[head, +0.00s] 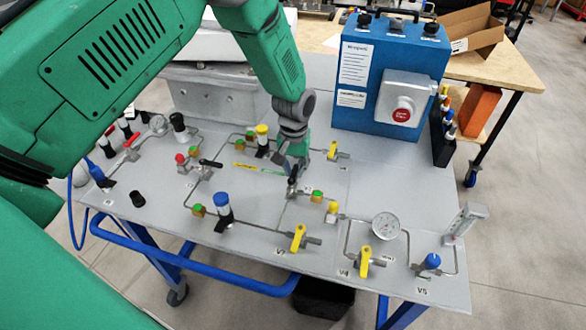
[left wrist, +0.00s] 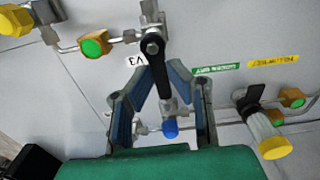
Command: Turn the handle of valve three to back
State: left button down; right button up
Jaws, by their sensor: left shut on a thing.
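Valve three (left wrist: 152,42) sits on the grey panel beside a "V3" label in the left wrist view. Its black handle (left wrist: 163,78) points from the pivot toward the bottom of that view. My left gripper (left wrist: 160,68) has its blue-lined fingers closing in from both sides, shut on the black handle. In the head view my left gripper (head: 295,163) reaches down to the middle of the panel, and valve three (head: 292,187) shows just below its fingertips. The handle is mostly hidden there by the gripper. My right gripper is in neither view.
The panel (head: 240,263) carries thin pipes and other valves. Several yellow-handled valves (head: 299,237) stand near the front. A blue-capped part (head: 223,207) stands left of the gripper. A blue box (head: 385,75) with a red button stands at the back right.

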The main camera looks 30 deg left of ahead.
aim_at(295, 171)
pick_arm(q)
jog(key=shift+w+r+m, duration=0.15)
jog(key=shift+w+m, duration=0.15)
jog(key=shift+w, duration=0.05)
dwell(0.3)
jog(key=c, duration=1.5)
grip_release()
jog(key=shift+c, duration=0.2)
jog(key=shift+f, duration=0.2)
jog(key=shift+r, duration=0.35)
notch_tip(295, 171, up, 11)
